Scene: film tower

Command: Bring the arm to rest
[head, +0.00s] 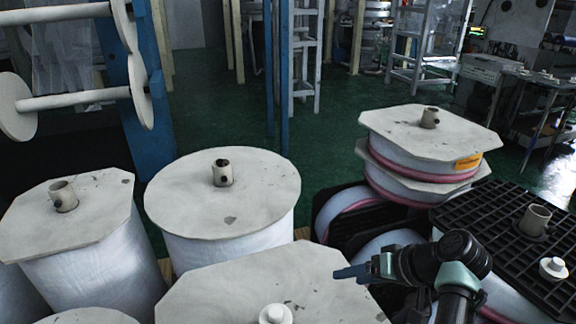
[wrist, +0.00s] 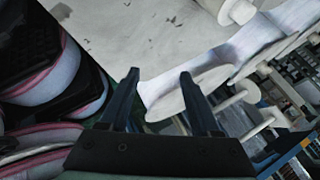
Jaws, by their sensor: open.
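My gripper (head: 350,272) shows in the head view at the lower right, its dark blue fingers pointing left above the near white-topped film roll (head: 230,290). In the wrist view my gripper (wrist: 158,80) shows two dark fingers spread apart with nothing between them. The gripper is open and empty. My arm links run down to the bottom edge of the head view. Whether the fingers touch the roll's top cannot be told.
A round-topped film roll (head: 200,205) and an octagonal-topped one (head: 80,220) stand at left. Stacked rolls (head: 440,130) and a black grid pallet (head: 480,215) are at right. A blue post (head: 150,130) rises behind. Green floor (head: 230,110) is open beyond.

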